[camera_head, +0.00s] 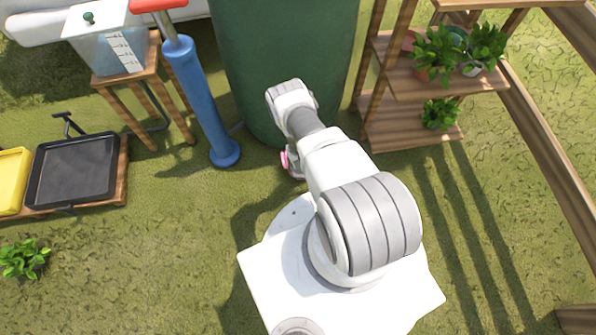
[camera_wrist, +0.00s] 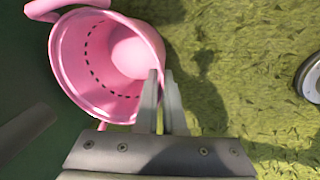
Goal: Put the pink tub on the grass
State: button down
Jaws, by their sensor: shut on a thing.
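The pink tub (camera_wrist: 84,72) shows at the upper left of the wrist view, its open mouth turned toward the camera and its inside empty. My gripper (camera_wrist: 162,75) is shut on the tub's wall near its right rim, with one finger inside the mouth and one outside. In the head view only a small pink piece (camera_head: 285,160) of the tub shows beside my wrist, and my arm hides the rest. The grass (camera_wrist: 240,75) lies below and to the right of the tub. I cannot tell whether the tub touches it.
A large green barrel (camera_head: 285,60) stands right behind the tub. A blue pump (camera_head: 203,100) stands to its left, near a wooden stool (camera_head: 150,85). A wooden plant shelf (camera_head: 410,125) is at the right. Open grass (camera_head: 130,240) lies to the left of my base.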

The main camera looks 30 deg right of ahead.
jog(key=c, duration=1.5)
grip_release()
jog(key=shift+f, duration=0.15)
jog(key=o, duration=0.5)
jog(key=p+v, duration=0.5)
jog(key=v, duration=0.7)
jog(key=shift+p, duration=0.4)
jog(key=shift+r, duration=0.2)
